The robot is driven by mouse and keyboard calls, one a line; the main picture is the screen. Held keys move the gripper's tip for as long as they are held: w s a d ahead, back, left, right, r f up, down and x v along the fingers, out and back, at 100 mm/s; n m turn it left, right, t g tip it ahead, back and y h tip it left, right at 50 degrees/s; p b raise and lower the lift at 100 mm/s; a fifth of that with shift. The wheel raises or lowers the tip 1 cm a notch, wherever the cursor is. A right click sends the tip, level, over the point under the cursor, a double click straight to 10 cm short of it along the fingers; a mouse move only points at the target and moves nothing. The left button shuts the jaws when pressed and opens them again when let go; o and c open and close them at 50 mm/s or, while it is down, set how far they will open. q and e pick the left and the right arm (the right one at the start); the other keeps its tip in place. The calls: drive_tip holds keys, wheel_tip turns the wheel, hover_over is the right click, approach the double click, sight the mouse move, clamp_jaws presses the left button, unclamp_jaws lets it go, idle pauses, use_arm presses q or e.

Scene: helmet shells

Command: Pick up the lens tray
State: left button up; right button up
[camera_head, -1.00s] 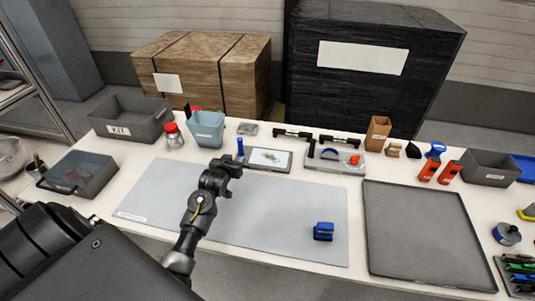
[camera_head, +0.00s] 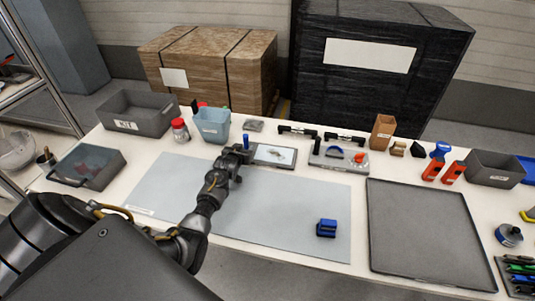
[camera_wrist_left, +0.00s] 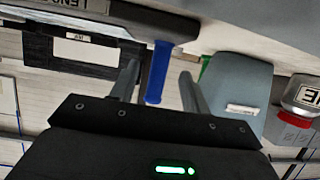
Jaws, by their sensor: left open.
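The lens tray (camera_head: 280,164) is a flat dark tray with a pale panel, lying at the back edge of the grey mat. An upright blue handle (camera_head: 246,141) stands at its left end. My left gripper (camera_head: 240,153) is beside that end, open. In the left wrist view, the blue handle (camera_wrist_left: 158,72) shows between the two spread fingers of my left gripper (camera_wrist_left: 158,88). A dark tray edge and part of a label show at the top there. I cannot tell whether the fingers touch the handle. My right gripper is not in view.
A blue-grey bin (camera_head: 212,125) and a red-lidded jar (camera_head: 180,130) stand left of the tray. A fixture plate (camera_head: 325,162) lies close to its right. A large dark tray (camera_head: 425,235) is at right.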

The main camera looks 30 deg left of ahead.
use_arm(q)
drive_tip(key=shift+x, duration=1.1)
clamp_jaws()
